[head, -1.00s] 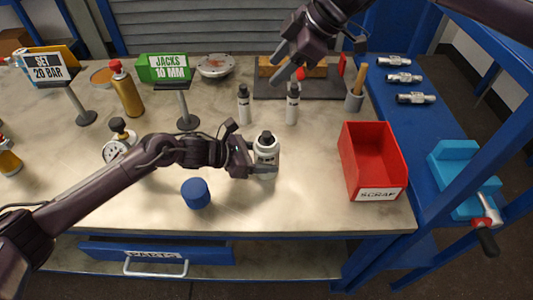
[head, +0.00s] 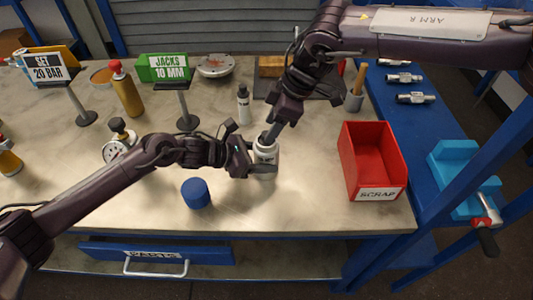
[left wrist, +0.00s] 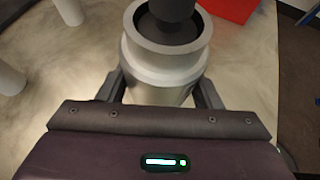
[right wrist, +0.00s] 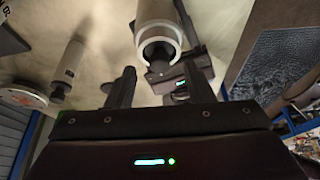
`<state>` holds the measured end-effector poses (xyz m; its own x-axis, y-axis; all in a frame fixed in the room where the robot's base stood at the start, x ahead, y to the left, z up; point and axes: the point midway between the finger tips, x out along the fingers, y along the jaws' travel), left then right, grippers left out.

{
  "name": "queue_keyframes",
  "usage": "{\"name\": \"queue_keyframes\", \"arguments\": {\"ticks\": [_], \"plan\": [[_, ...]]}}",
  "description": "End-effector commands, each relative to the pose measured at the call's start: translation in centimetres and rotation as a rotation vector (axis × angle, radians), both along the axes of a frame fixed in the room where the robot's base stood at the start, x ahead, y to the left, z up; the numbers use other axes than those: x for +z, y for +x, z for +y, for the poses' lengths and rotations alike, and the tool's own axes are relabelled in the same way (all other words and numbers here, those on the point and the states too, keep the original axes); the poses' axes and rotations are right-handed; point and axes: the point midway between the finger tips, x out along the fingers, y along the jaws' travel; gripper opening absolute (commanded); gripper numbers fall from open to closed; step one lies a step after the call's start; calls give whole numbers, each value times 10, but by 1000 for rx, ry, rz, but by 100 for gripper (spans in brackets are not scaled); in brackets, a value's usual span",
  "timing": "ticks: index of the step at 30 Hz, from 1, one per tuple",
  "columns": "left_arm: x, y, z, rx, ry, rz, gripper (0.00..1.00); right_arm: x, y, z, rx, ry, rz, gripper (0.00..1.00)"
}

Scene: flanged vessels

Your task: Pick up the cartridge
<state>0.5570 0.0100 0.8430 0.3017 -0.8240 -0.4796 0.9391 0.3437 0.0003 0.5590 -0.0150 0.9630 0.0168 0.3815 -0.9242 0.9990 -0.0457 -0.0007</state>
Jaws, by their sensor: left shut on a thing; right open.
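A white flanged vessel (head: 266,155) stands upright on the workbench. My left gripper (head: 262,169) is shut around its body; the left wrist view shows the fingers on both sides below the flange (left wrist: 165,62). A dark round-topped piece, apparently the cartridge (left wrist: 172,12), sits in the vessel's mouth; it also shows in the right wrist view (right wrist: 157,50). My right gripper (head: 274,128) is open and empty just above the vessel, pointing down. In the right wrist view the dark top lies ahead between its fingers (right wrist: 160,75); contact cannot be told.
A red SCRAP bin (head: 372,165) stands right.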

Motion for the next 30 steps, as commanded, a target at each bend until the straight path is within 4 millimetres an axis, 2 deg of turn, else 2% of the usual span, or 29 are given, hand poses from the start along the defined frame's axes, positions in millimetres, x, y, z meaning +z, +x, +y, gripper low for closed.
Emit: {"name": "queue_keyframes", "arguments": {"ticks": [5,13,24,30], "plan": [[-1,-1,0,-2,1,1,41,-20,0,8,0,-1,1,48],[-1,-1,0,-1,0,2,41,-22,0,9,0,0,0,48],[-1,-1,-1,-2,1,1,41,-21,0,9,0,1,0,0],[-1,-1,-1,-3,0,2,41,-21,0,9,1,1,0,0]]}}
